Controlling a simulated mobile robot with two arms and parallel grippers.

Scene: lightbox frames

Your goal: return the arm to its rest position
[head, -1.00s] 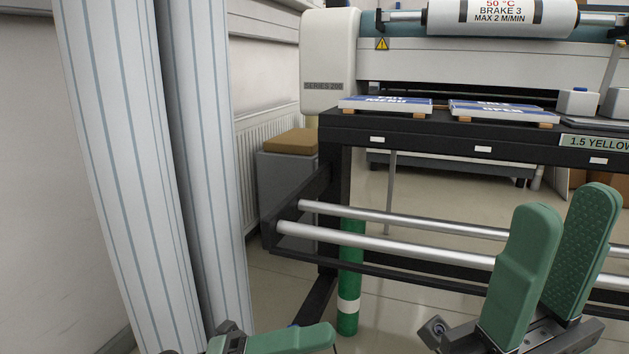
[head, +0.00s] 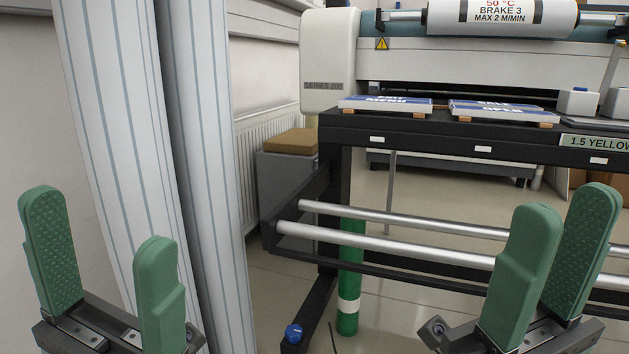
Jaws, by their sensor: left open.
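My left gripper (head: 99,222) is at the lower left of the head view. Its two green fingers point up and stand wide apart, with nothing between them. It shows in front of the pale wall and the striped columns. My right gripper (head: 567,203) is at the lower right, with green fingers pointing up. Its fingers are apart, with a narrower gap in the picture, and hold nothing that I can see. It shows in front of the lower rails of the black-framed machine.
Two striped pale columns (head: 212,150) stand close on the left. A black-framed table (head: 425,150) carries small sign boards (head: 385,104) and has metal rails (head: 400,244) below. A green cylinder (head: 350,270) stands by its leg. A grey box (head: 285,180) sits near the radiator.

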